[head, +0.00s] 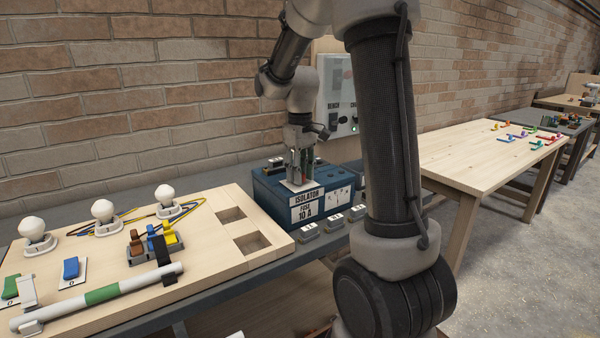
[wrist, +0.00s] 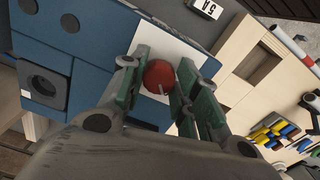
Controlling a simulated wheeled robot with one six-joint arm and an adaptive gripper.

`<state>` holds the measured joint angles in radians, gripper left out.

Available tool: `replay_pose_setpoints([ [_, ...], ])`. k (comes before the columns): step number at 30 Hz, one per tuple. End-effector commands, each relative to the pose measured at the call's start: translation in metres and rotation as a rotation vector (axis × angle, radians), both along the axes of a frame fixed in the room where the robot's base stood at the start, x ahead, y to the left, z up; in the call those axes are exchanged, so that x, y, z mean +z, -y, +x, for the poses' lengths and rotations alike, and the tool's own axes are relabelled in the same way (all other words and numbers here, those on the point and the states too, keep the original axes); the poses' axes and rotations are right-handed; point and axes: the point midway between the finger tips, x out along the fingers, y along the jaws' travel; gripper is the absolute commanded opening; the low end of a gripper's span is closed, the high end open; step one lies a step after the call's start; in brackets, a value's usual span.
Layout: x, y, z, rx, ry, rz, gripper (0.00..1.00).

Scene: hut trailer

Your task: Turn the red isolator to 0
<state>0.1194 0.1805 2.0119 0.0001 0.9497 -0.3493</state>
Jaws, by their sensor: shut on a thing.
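The red isolator knob (wrist: 159,77) shows in the wrist view, above a white plate (wrist: 188,50) on the blue isolator box (wrist: 98,40). In the head view the blue box (head: 268,192), labelled "ISOLATOR" and "10 A", stands on the bench. My gripper (head: 299,176) points down at the top of the box, and its fingers hide most of the knob there. In the wrist view my gripper (wrist: 157,88) has its green pads on either side of the knob and is shut on it. The knob's pointing direction and the 0 mark cannot be made out.
A wooden board (head: 110,278) with bulbs, switches and wires lies left of the box. Small grey blocks (head: 333,220) line the bench front. A grey panel (head: 338,95) stands behind. A light wooden table (head: 480,158) stands farther right.

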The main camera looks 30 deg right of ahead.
Motion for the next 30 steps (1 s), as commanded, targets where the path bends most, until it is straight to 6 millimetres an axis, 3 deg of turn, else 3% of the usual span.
replay_pose_setpoints([
  [22, 0.0010, 0.0006, 0.0010, 0.082, 0.003, -0.001, 0.07],
  [23, 0.0010, 0.0006, 0.0010, 0.082, 0.003, -0.001, 0.36],
  [24, 0.0009, 0.0005, 0.0009, 0.082, 0.003, -0.001, 0.44],
  [26, 0.0008, 0.0005, 0.0007, 0.082, 0.002, -0.001, 0.53],
  [30, 0.0005, 0.0004, 0.0005, 0.082, 0.001, -0.001, 0.53],
])
